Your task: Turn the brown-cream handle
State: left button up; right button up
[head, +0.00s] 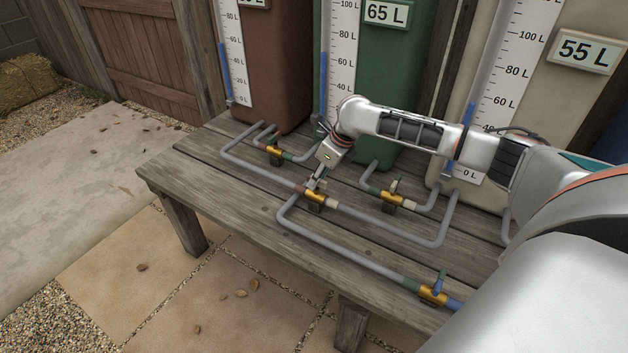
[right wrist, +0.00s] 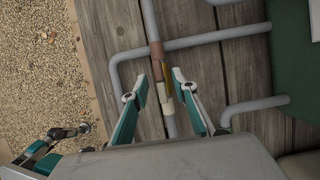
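The brown-cream valve (head: 315,197) is a brass valve on a grey pipe along the bench, with a brown collar on one side and a cream collar on the other. It also shows in the right wrist view (right wrist: 165,72). My right gripper (head: 316,184) is over it; in the right wrist view its two fingers (right wrist: 160,77) are apart, one on each side of the valve. The gripper partly hides the handle, and I cannot tell whether the fingers touch it. My left gripper is outside the head view; a dark and teal part, seemingly of it, shows at lower left in the right wrist view.
Other brass valves stand on nearby pipes: one at the left (head: 274,149), one right of the gripper (head: 391,199), one near the front (head: 434,291). The brown tank (head: 279,70), green tank (head: 385,90) and cream tank (head: 560,110) stand behind. The wooden bench (head: 200,185) is bare at left.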

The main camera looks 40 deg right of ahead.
jog(key=shift+w+a+f, duration=0.1)
jog(key=shift+w+f, duration=0.15)
jog(key=shift+f, duration=0.3)
grip_shut()
jog(key=shift+r, duration=0.1)
